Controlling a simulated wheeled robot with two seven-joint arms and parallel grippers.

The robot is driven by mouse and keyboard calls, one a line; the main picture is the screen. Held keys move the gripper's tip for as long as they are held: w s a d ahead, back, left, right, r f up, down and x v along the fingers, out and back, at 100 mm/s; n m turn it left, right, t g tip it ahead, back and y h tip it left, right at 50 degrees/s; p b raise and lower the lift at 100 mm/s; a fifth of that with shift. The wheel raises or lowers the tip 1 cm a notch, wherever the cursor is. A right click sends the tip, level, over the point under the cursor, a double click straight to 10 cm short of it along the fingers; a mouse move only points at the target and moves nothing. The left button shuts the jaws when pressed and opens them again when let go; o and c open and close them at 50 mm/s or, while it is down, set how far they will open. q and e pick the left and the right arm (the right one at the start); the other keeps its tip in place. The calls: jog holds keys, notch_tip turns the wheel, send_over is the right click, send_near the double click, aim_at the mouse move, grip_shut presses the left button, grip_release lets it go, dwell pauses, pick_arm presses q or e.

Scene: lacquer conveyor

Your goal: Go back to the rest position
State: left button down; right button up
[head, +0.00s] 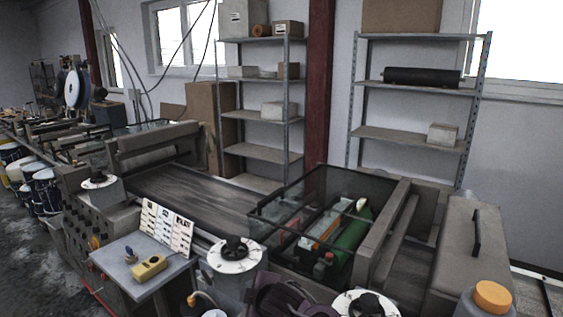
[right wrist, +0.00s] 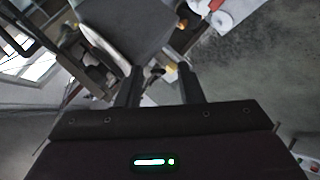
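My right gripper (right wrist: 159,70) shows in the right wrist view. Its two dark fingers stand well apart, with nothing held between them. Beyond the fingers are a grey machine cover (right wrist: 125,30) and some blurred small parts. I cannot make out my left gripper in either view.
The conveyor belt (head: 190,190) runs across the middle. Shelves (head: 405,125) line the wall. Grey floor (right wrist: 255,75) lies clear at the right.

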jog(key=s+d+f+m+g+h, duration=0.35)
jog(key=s+d+m, duration=0.45)
jog(key=s+d, duration=0.7)
jog(key=s+d+f+m+g+h, duration=0.2)
jog(key=s+d+f+m, duration=0.2)
jog(key=s+d+m, duration=0.75)
jog(key=s+f+n+g+b, duration=0.15)
jog(key=s+f, duration=0.25)
jog(key=f, duration=1.2)
jog(key=s+f+n, duration=0.2)
jog(key=s+f, duration=0.1)
jog(key=f, duration=1.4)
jog(key=s+d+f, duration=0.2)
jog(key=s+f, duration=0.7)
jog(key=s+d+f+g+b, duration=0.1)
jog(key=s+f, duration=0.8)
jog(key=s, duration=0.1)
jog(key=shift+s+d+n, duration=0.25)
jog(key=shift+d+n, duration=0.05)
jog(key=shift+d, duration=0.1)
